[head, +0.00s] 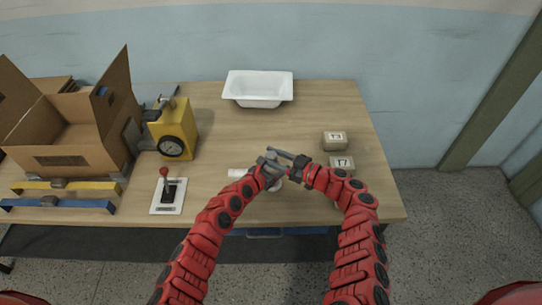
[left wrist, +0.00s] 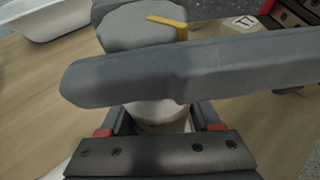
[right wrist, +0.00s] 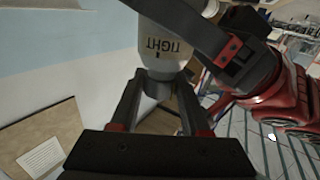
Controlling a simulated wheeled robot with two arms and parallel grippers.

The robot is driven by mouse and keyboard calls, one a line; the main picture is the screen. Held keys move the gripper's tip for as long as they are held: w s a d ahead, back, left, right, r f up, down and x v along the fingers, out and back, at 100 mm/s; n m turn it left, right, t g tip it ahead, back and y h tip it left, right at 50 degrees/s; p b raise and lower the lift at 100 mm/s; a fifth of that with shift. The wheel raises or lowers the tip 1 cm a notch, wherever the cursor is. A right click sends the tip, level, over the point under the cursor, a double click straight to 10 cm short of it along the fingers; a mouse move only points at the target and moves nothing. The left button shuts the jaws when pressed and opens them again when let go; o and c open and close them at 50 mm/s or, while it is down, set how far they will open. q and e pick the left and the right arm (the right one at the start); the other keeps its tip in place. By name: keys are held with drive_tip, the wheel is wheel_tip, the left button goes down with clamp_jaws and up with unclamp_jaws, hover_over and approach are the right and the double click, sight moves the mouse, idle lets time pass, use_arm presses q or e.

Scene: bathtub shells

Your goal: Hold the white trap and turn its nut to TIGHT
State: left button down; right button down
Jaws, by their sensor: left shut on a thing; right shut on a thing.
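The white trap is held above the table between my two grippers. Its white body (left wrist: 158,112) sits between the fingers of my left gripper (head: 268,168), which is shut on it. In the right wrist view, the body carries the word TIGHT (right wrist: 168,47), upside down, with a small dark mark. The grey nut (left wrist: 140,28) has a yellow pointer (left wrist: 168,21). My right gripper (head: 303,165) is shut on the nut, its fingers meeting it in the right wrist view (right wrist: 158,84). A grey finger crosses the left wrist view and hides part of the trap. Whether pointer and TIGHT line up is hidden.
A white tub (head: 258,88) stands at the back. Two small labelled blocks (head: 334,141) (head: 342,163) lie close to my right gripper. A red-knobbed lever (head: 168,192), a yellow gauge box (head: 171,128) and an open cardboard box (head: 72,140) stand left.

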drive_tip(key=shift+w+d+f+n+g+y, duration=0.1)
drive_tip(key=shift+f+n+g+y, duration=0.15)
drive_tip(key=shift+g, duration=0.25)
drive_tip(key=shift+d+f+n+g+y, duration=0.1)
drive_tip(key=shift+n+g+y, duration=0.15)
drive_tip(key=shift+g, duration=0.25)
drive_tip(key=shift+a+r+n+g, duration=0.2)
drive_tip(key=shift+a+n+g, duration=0.1)
drive_tip(key=shift+n+g, duration=0.3)
drive_tip(key=shift+s+r+g+y, duration=0.2)
drive_tip(key=shift+g+y, duration=0.1)
drive_tip(key=shift+c, duration=1.9)
unclamp_jaws()
drive_tip(key=shift+d, duration=0.1)
drive_tip(key=v, duration=1.1)
drive_tip(key=shift+s+d, duration=0.2)
drive_tip(key=shift+d, duration=0.1)
